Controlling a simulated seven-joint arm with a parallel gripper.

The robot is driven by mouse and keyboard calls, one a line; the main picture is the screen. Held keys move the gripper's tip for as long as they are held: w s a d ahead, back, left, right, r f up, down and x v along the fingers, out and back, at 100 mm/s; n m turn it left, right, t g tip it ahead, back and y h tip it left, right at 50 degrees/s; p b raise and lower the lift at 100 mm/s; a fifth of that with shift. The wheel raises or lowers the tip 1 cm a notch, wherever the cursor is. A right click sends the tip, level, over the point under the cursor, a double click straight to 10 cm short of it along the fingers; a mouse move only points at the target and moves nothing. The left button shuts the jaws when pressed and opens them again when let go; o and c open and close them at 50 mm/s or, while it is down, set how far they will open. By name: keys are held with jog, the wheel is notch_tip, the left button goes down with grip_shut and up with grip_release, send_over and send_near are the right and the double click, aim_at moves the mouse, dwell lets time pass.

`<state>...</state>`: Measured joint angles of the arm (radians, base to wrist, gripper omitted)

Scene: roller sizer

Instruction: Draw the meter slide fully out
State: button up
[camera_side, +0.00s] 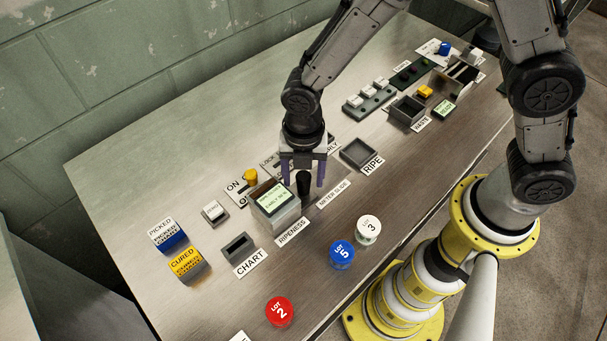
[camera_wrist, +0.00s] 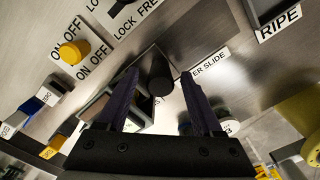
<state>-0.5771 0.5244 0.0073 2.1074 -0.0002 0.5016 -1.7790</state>
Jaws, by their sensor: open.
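The meter slide's black round knob (camera_side: 304,183) stands just right of the ripeness meter, beside the METER SLIDE label (camera_side: 334,194). In the wrist view the knob (camera_wrist: 160,76) shows beyond and between my two dark fingers. My gripper (camera_side: 304,172) is open above the knob, pointing down, with one finger to each side of it. The wrist view also shows the gripper (camera_wrist: 160,88) spread and holding nothing. Whether a finger touches the knob cannot be told. The slide's travel is partly hidden by the fingers.
The ripeness meter (camera_side: 275,212), with a green display, stands close left of the knob. A yellow ON/OFF knob (camera_side: 250,177) is behind it. The RIPE bin (camera_side: 358,153) is to the right. Lot discs, blue (camera_side: 341,254), white (camera_side: 368,229) and red (camera_side: 279,311), lie in front.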

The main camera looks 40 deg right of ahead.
jog(key=shift+f, duration=0.15)
grip_shut()
dwell(1.4)
